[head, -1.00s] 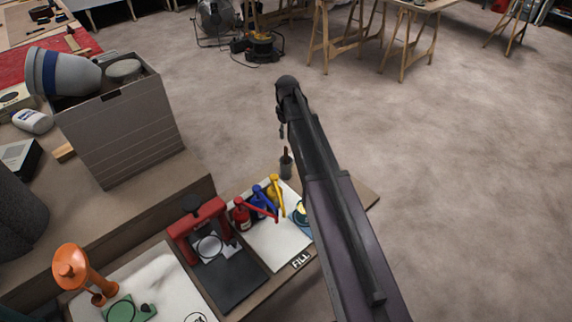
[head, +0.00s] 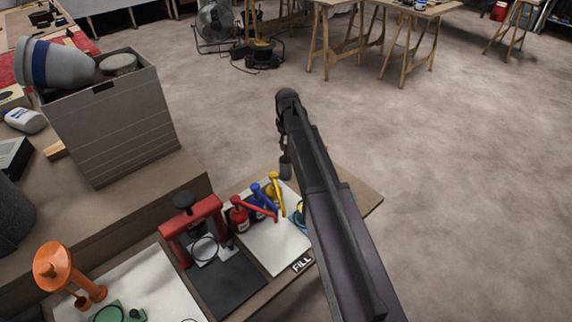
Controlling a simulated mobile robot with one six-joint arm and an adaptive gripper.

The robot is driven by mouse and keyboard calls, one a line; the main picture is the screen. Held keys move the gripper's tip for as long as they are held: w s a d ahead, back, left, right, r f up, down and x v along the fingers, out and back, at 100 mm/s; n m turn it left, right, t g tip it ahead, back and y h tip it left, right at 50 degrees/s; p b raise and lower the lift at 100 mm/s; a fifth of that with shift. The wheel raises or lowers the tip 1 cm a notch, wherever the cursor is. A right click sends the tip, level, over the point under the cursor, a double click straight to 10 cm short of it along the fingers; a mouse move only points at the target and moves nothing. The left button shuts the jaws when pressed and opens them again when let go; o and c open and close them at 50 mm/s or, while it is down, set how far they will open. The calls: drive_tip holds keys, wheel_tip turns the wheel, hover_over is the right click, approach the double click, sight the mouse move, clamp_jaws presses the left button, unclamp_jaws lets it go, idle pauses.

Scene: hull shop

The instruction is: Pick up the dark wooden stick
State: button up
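A small dark grey cup (head: 286,171) stands at the back of the bench, beyond the yellow bottle. The dark wooden stick rises from this cup in the earlier picture. Now it is hidden by, or blends with, my gripper (head: 284,146). My gripper hangs from the far end of my arm, directly over the cup in the picture. It is seen small and nearly edge-on, so I cannot tell its opening, or whether it touches the stick.
Red (head: 238,217), blue (head: 262,203) and yellow (head: 274,186) pump bottles stand on a white sheet near the cup. A red press (head: 192,228) and an orange funnel-like piece (head: 56,268) are left. A tall grey box (head: 112,130) stands behind. Floor to the right is clear.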

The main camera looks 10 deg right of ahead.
sight(286, 154)
drive_tip(key=shift+f, duration=0.1)
idle(0.3)
drive_tip(key=shift+a+f+b, duration=0.15)
drive_tip(key=shift+f+b, duration=2.4)
drive_tip(key=shift+b, duration=0.05)
clamp_jaws()
